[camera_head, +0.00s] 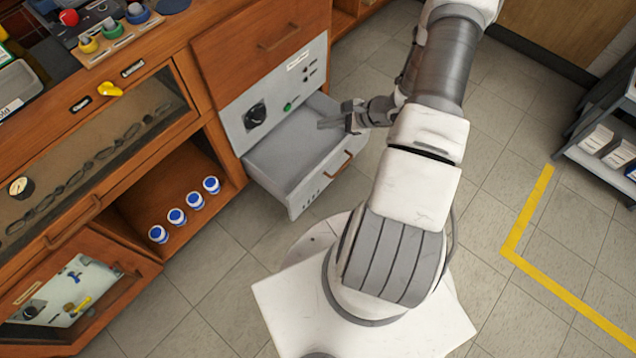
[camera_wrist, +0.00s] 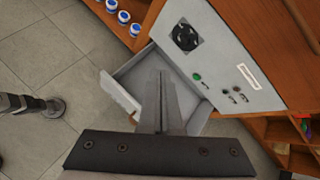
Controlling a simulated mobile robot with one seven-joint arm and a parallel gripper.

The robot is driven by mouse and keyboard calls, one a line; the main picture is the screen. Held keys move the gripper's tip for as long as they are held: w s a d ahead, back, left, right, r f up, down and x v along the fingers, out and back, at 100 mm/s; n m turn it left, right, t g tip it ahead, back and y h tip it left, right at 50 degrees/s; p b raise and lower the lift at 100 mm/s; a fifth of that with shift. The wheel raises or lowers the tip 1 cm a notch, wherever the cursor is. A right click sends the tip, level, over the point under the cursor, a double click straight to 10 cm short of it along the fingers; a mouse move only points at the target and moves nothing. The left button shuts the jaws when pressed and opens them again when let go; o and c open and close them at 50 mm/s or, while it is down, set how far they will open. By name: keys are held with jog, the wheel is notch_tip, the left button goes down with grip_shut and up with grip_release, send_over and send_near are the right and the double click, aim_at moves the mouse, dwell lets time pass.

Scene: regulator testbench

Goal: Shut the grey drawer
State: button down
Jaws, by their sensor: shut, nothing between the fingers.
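The grey drawer (camera_head: 298,148) stands pulled out below a grey panel with a black dial, a green button and small knobs. It looks empty inside, and its front has a wooden bar handle (camera_head: 327,166). My gripper (camera_head: 322,124) is shut and empty, over the drawer's right part near its side wall. In the wrist view my gripper (camera_wrist: 162,76) points over the open drawer (camera_wrist: 133,75), with its fingers together and hiding part of the interior. I cannot tell whether the fingers touch the drawer.
An open shelf holding several blue-capped white jars (camera_head: 185,210) is left of the drawer. A cabinet door (camera_head: 75,300) hangs open at the lower left. A dark shelf rack (camera_head: 605,135) stands at the right. The tiled floor (camera_head: 225,265) in front of the drawer is partly clear.

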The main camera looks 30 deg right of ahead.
jog(key=s+d+f+m+h+b, duration=0.1)
jog(key=s+f+m, duration=0.15)
jog(key=f, duration=0.45)
jog(key=s+d+f+m+h+b, duration=0.1)
jog(key=s+f+m, duration=0.15)
jog(key=f, duration=0.45)
jog(key=m+h+b, duration=0.1)
jog(key=m+b, duration=0.3)
jog(key=b, duration=0.3)
send_near(312, 180)
jog(key=shift+t, duration=0.3)
jog(key=x, duration=0.5)
jog(key=shift+s+f, duration=0.3)
jog(key=shift+f, duration=0.25)
jog(key=shift+w+a+r, duration=0.1)
jog(key=shift+w+a, duration=0.05)
jog(key=shift+w, duration=0.2)
jog(key=shift+w+a, duration=0.1)
